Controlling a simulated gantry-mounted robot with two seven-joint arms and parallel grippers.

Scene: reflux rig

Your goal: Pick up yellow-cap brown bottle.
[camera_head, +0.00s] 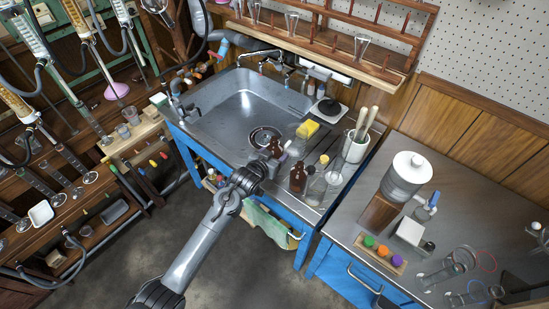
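Small brown bottles stand at the right front of the sink counter: one (275,148) just beyond my gripper and a larger one (297,179) to its right. A pale yellowish top (324,159) shows among the containers beside the larger bottle; I cannot tell whether it caps a brown bottle. My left gripper (268,163) is at the counter's front edge, close to the nearer brown bottle. Its fingers are small and dark against the bottles, so their opening and any contact are unclear. My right gripper is out of view.
The steel sink (245,100) lies behind the bottles. A yellow sponge (307,129), a clear flask (332,179) and a white jar of tools (356,148) crowd the counter. The right bench (460,190) holds a large lidded container (406,176) and a rack of coloured stoppers (380,255).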

